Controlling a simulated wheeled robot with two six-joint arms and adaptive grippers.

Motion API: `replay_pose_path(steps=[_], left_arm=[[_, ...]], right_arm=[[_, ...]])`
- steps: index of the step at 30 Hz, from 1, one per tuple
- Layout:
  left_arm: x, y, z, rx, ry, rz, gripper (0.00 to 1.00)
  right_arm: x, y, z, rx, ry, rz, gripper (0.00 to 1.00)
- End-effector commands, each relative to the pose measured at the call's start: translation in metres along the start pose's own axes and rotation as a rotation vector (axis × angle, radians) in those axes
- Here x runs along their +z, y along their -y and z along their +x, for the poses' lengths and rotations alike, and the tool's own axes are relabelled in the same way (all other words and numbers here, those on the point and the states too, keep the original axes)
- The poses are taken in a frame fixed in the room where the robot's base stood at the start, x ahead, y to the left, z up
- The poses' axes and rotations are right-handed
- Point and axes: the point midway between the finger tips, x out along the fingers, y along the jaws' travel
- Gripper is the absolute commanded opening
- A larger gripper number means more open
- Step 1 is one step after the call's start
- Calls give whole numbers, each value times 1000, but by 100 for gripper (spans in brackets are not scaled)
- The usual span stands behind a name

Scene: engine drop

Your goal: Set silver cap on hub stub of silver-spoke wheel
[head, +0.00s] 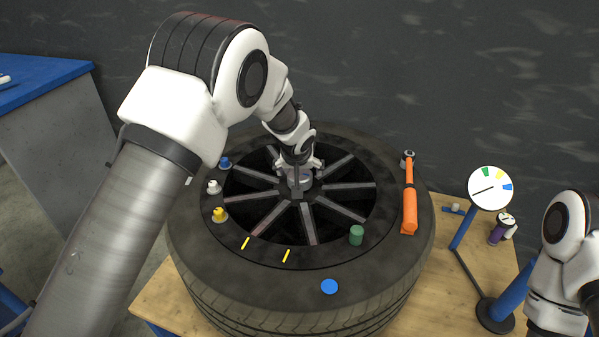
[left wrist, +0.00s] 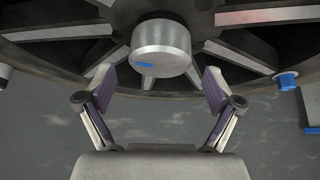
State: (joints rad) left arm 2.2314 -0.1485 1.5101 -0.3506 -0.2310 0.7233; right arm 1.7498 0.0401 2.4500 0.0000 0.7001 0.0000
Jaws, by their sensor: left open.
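The silver cap (left wrist: 161,48) is a short round cylinder with a small blue mark on its side. In the left wrist view it is over the centre of the wheel, where the spokes meet; the hub stub is hidden. I cannot tell if the cap is fully seated. The silver-spoke wheel (head: 343,208) lies flat inside a black tyre. My left gripper (head: 300,170) is at the hub from above. In the left wrist view its fingers (left wrist: 158,88) are spread to either side of the cap, apart from it. My right arm shows at the right edge; its gripper is out of frame.
On the tyre are blue (head: 225,162), white (head: 214,187) and yellow (head: 219,214) pieces, a green cylinder (head: 356,236), a blue disc (head: 329,286) and an orange-handled tool (head: 410,210). A dial stand (head: 490,188) is at right on the wooden table (head: 430,300).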

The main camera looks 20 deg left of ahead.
Motion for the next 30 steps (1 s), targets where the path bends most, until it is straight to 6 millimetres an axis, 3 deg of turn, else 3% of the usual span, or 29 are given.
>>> replay_pose_path(steps=[6, 12, 30], left_arm=[[-2, 0, -61, 0, -3, 1, 92], [0, 0, -94, -1, -1, 1, 92], [0, 0, -98, 0, -1, 1, 92]], right_arm=[[0, 0, -11, 0, 0, 0, 55], [0, 0, -15, 0, 0, 0, 55], [0, 0, -15, 0, 0, 0, 55]])
